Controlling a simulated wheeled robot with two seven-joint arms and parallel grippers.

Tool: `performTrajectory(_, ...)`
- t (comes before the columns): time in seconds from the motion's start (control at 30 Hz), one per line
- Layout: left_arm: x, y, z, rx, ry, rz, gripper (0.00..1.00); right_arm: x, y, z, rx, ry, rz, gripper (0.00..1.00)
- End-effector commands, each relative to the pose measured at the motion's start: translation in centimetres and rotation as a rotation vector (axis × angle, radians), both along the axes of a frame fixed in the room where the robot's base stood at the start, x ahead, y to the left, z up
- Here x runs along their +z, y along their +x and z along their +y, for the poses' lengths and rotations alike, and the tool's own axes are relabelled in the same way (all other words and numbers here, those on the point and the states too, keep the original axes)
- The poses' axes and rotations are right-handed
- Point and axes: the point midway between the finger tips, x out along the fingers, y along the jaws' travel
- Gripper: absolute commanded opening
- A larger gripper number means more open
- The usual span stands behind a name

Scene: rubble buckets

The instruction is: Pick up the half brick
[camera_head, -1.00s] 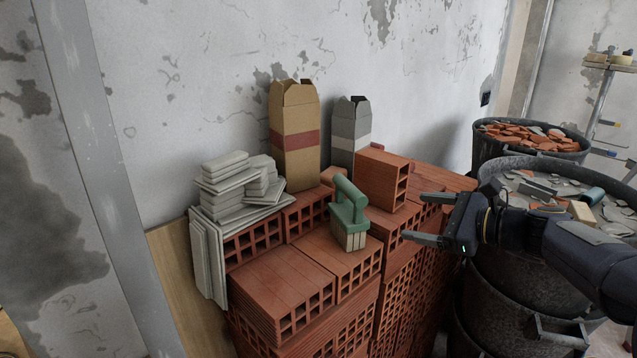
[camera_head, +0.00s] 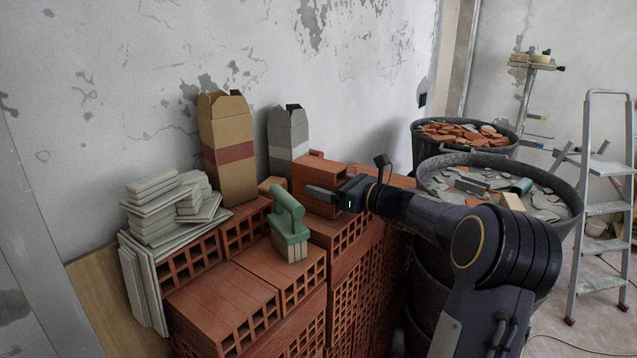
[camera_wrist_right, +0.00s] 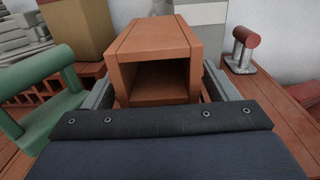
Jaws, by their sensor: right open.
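The half brick (camera_head: 322,172), an orange-red hollow block, sits on top of the brick stack, in front of the grey carton. My right gripper (camera_head: 328,190) is at its near right end, with one finger in front of the block. In the right wrist view the half brick (camera_wrist_right: 155,45) shows its open hollow end, between the two spread fingers of my right gripper (camera_wrist_right: 160,88). The gripper is open; whether a finger touches the block, I cannot tell. My left gripper is not in view.
A green-handled brush-like tool (camera_head: 288,225) stands left of the half brick. A brown carton (camera_head: 228,170), a grey carton (camera_head: 288,135) and stacked grey tiles (camera_head: 150,205) stand around it. Rubble buckets (camera_head: 566,196) stand right.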

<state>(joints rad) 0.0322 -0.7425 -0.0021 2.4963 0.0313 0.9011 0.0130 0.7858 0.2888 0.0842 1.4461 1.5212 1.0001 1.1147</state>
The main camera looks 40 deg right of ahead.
Motion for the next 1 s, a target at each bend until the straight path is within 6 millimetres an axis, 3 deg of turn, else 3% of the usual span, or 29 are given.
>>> performTrajectory(0.33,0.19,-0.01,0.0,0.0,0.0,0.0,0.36,-0.06,0.92,0.36,0.0,0.0,0.001,0.79)
performTrajectory(0.83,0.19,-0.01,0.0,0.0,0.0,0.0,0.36,-0.05,0.88,0.34,0.0,-0.001,0.001,0.13)
performTrajectory(1.0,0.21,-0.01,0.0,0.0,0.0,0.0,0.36,0.17,0.89,0.37,0.001,-0.002,-0.004,0.12)
